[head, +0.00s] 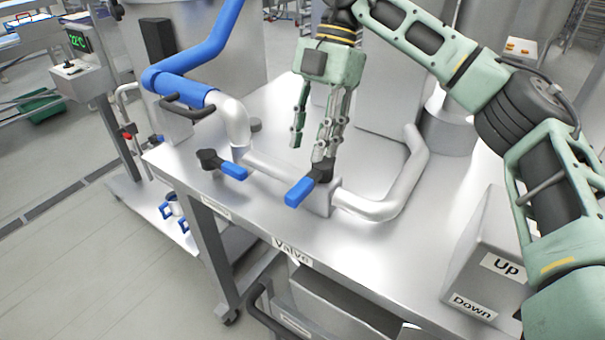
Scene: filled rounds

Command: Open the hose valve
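A valve with a blue-tipped black lever (300,192) sits on the steel pipe on the table, above a label reading "Valve" (292,251). Its lever points down and left, at an angle to the pipe. A second blue-tipped lever (234,171) is to its left. A blue hose (185,87) with a dark handle joins the pipe's upper left end. My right gripper (309,150) points down just above the valve, its fingers apart with nothing between them. One finger overlaps the lever's black hub; I cannot tell whether they touch. My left gripper is out of view.
The steel table (380,245) has a control box (490,265) marked "Up" and "Down" at right. The pipe (405,190) bends upward right of the valve. A display post (82,50) stands at left. Open floor (90,260) lies left of the table.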

